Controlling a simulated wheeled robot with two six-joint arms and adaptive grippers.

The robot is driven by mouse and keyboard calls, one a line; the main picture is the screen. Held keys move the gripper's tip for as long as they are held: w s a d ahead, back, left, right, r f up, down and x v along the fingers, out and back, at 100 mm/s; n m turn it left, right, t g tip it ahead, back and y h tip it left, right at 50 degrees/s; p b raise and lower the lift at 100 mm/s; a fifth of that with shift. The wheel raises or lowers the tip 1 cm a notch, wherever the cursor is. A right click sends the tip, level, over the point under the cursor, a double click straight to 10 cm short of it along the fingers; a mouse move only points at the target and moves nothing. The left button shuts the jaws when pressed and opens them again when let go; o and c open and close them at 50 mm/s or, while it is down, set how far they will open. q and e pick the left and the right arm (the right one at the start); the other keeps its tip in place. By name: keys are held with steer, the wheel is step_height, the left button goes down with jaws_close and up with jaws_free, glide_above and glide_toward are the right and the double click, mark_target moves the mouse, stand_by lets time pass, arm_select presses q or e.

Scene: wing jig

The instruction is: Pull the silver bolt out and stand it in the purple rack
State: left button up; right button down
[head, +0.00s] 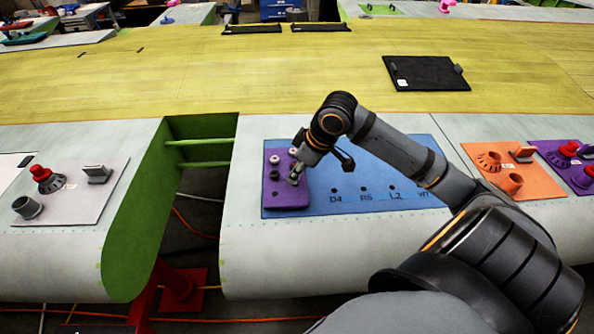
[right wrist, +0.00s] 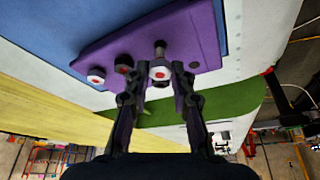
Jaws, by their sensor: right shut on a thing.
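The purple rack (head: 290,199) lies on the blue board, and it also shows in the right wrist view (right wrist: 205,35). My right gripper (head: 294,177) points down over the rack's near part. In the right wrist view its fingertips (right wrist: 159,74) are shut on the silver bolt (right wrist: 160,71), whose pale hexagonal end has a red centre. A grey shank-like piece shows right behind it, towards the rack. I cannot tell whether the bolt's far end is in a hole or clear of it. My left gripper is not in view.
Another pale, red-centred bolt (right wrist: 96,76) and a dark one (right wrist: 123,63) stand in the rack beside the gripper. The blue board (head: 330,200) has labelled holes to the right. A green-walled gap (head: 200,135) opens left of this panel. An orange board (head: 482,151) lies further right.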

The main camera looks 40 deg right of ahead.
steer(key=shift+r, duration=0.1)
steer(key=shift+p, duration=0.45)
steer(key=shift+f+b, duration=0.8)
steer(key=shift+f, duration=0.5)
steer(key=c, duration=1.1)
jaws_free()
steer(key=shift+o, duration=0.2)
